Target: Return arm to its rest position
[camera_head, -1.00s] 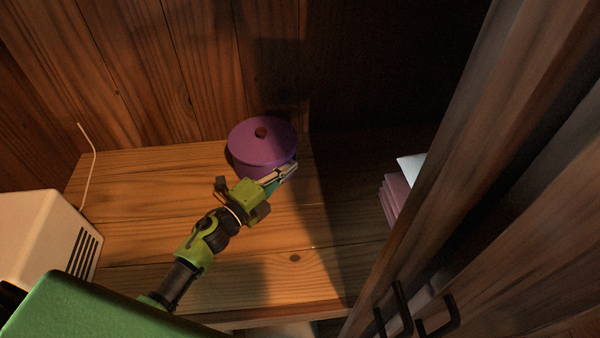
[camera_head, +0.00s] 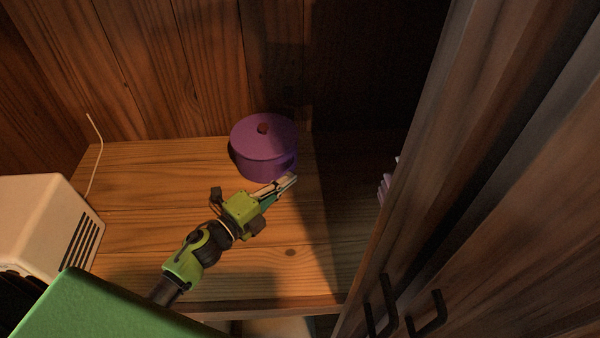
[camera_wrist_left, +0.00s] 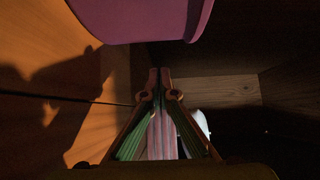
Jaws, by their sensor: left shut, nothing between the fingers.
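My left gripper (camera_head: 290,181) is over the wooden shelf, in front of a purple lidded pot. Its fingers are together with nothing held between them. In the left wrist view the shut fingers (camera_wrist_left: 158,80) point forward below the pot. The purple pot (camera_head: 264,150) stands upright on the shelf with its lid on and a brown knob on top; its lower part also shows at the top of the left wrist view (camera_wrist_left: 145,15). The gripper appears apart from the pot. My right gripper is not in either view.
The wooden shelf (camera_head: 140,215) is mostly bare. A white slotted appliance (camera_head: 45,225) stands at the left. A stack of pink items (camera_head: 384,190) is partly hidden behind the wooden door (camera_head: 430,190) with dark handles (camera_head: 430,316). A wooden wall (camera_head: 150,70) closes the back.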

